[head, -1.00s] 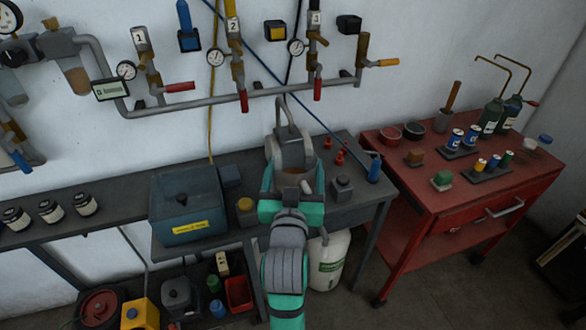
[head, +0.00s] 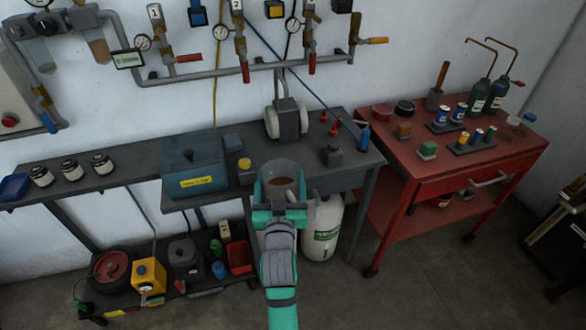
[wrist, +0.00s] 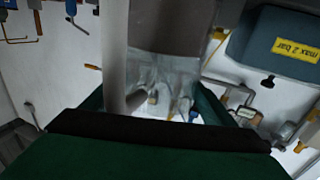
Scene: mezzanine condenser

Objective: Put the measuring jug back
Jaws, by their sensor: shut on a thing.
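The measuring jug (head: 281,172) is a clear grey vessel with brown contents showing inside its open top. My gripper (head: 280,192) is teal and shut on the jug, which looks roughly upright by the front edge of the dark bench (head: 327,177). The gripper hides the jug's lower part, so I cannot tell whether it is clear of the bench. In the wrist view the see-through jug wall (wrist: 165,75) lies between the dark green fingers (wrist: 150,105).
A grey pump-like unit (head: 286,120) stands behind the jug. A blue-grey box (head: 194,162) and a yellow-topped jar (head: 245,171) are to its left, a dark block (head: 332,155) to its right. A white tank (head: 322,230) stands below. The red cart (head: 420,178) is farther right.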

